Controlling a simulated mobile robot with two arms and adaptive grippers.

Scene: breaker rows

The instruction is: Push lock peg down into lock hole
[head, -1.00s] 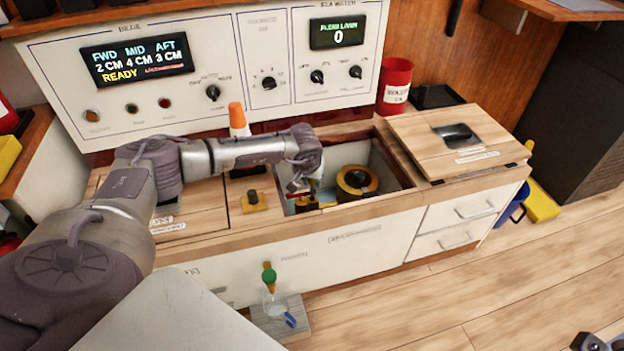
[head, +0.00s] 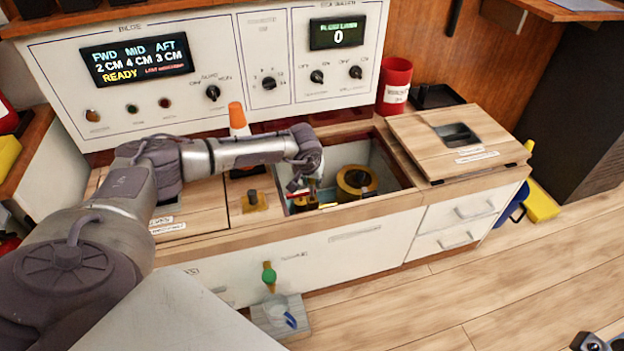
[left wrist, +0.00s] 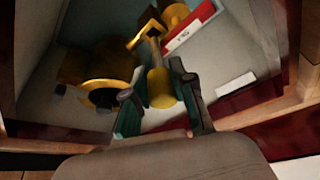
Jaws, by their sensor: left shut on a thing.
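My left gripper (head: 301,186) reaches down into the open sunken compartment (head: 406,172) of the wooden bench. In the left wrist view, my left gripper (left wrist: 162,92) has its dark fingers with teal pads on both sides of a yellow rod-shaped part (left wrist: 160,85), and is shut on it. I cannot tell for sure that this part is the lock peg. Its far end lies near a yellow angled bracket (left wrist: 147,33). The lock hole cannot be made out. A small part of what looks like my right gripper (head: 590,342) shows at the lower right corner.
A yellow ring-shaped fitting (head: 356,181) stands right of my gripper, inside the compartment. A dark knob on a yellow base (head: 254,201) sits left of the opening. A lid panel (head: 410,130) lies at right, near a red can (head: 395,86). An orange-topped cone (head: 238,118) stands behind my arm.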

